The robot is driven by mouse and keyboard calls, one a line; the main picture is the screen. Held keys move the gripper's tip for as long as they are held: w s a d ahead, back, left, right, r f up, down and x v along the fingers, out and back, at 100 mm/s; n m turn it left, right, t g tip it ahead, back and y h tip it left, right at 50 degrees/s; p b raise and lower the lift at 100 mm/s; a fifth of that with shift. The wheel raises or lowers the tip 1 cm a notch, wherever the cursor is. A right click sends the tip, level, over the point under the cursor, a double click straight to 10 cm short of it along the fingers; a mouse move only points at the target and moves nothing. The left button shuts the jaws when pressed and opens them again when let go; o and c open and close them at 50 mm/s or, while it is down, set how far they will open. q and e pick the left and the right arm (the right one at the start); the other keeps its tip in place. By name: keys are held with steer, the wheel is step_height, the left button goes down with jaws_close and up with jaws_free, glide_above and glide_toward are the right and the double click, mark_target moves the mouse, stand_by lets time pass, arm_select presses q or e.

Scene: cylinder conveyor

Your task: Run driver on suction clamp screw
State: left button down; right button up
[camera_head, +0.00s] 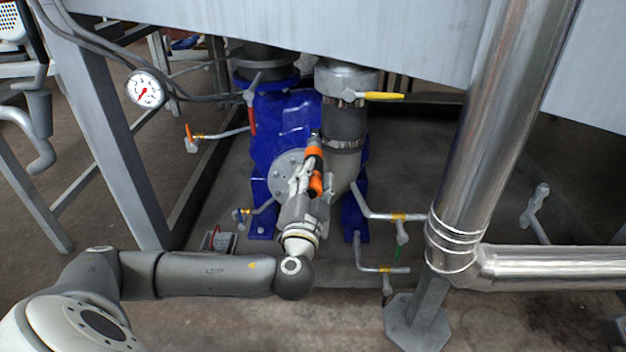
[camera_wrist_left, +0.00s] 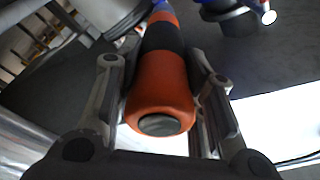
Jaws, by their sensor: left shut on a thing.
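My left gripper (camera_head: 304,182) is shut on an orange and black driver (camera_head: 315,160) in front of the blue pump. In the left wrist view the driver (camera_wrist_left: 160,88) lies between the two fingers (camera_wrist_left: 160,100), its round grey end toward the camera and its far end pointing away. In the head view the driver reaches up toward the dark hose (camera_head: 344,122) with metal clamp bands; the lower clamp (camera_head: 345,144) is close to its tip. I cannot tell whether the tip touches the clamp screw, which is too small to make out. My right gripper is not in view.
The blue pump (camera_head: 285,125) stands behind the gripper. A yellow-handled valve (camera_head: 383,96) sticks out to the right of the upper pipe. A pressure gauge (camera_head: 145,89) hangs at the left. A thick steel pipe (camera_head: 490,130) stands at the right. Small valve pipes flank the pump low down.

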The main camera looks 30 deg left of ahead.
arm_select(q)
steer(key=shift+w+a+r, duration=0.15)
steer(key=shift+w+a, duration=0.2)
steer(key=shift+w, duration=0.2)
stand_by(0.6)
steer(key=shift+w+a+r+b, duration=0.2)
steer(key=shift+w+a+b, duration=0.05)
steer(key=shift+w+b, duration=0.05)
stand_by(2.0)
steer(key=shift+d+v, duration=0.25)
steer(key=shift+v, duration=1.55)
